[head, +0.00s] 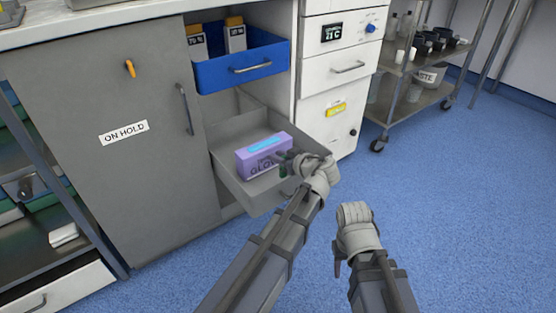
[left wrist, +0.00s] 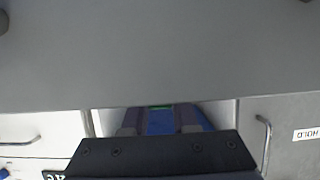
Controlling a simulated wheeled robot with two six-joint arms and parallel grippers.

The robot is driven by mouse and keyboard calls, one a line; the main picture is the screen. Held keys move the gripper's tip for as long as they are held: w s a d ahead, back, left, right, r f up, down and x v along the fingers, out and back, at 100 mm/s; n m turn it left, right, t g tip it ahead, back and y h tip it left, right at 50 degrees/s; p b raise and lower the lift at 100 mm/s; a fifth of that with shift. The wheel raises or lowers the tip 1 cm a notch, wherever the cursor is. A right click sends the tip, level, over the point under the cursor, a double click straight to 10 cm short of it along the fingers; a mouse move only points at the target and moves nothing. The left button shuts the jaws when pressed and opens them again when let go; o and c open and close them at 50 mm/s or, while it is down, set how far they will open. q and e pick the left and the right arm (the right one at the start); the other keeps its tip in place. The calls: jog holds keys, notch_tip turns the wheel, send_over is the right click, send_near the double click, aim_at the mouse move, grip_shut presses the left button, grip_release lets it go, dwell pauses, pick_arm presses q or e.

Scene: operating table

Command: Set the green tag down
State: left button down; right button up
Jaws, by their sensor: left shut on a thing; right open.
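A small green piece, which I take to be the green tag (head: 282,172), shows dark at the fingertips of my left gripper (head: 284,164) in the head view. A thin green edge (left wrist: 160,106) also shows between the fingers in the left wrist view. My left gripper is shut on it, in front of the purple glove box (head: 262,156) in the open grey drawer (head: 243,187). Most of the tag is hidden; I cannot tell whether it touches the box. My right gripper (head: 338,258) is open and empty, low over the floor to the right.
An open blue drawer (head: 243,70) with labelled bottles sticks out above the grey one. The grey door (head: 110,125) on the left reads "ON HOLD" and bears an orange tag (head: 130,68). A yellow tag (head: 336,109) is on the white cabinet. Blue floor is free at right.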

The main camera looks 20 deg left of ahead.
pick_arm(q)
jog(key=shift+f+b, duration=0.6)
jog(key=shift+b, duration=0.05)
jog(key=c, duration=0.7)
grip_release()
pick_arm(e)
jog(key=shift+f, duration=0.6)
pick_arm(q)
jog(key=shift+r, duration=0.2)
pick_arm(e)
jog(key=shift+r, duration=0.2)
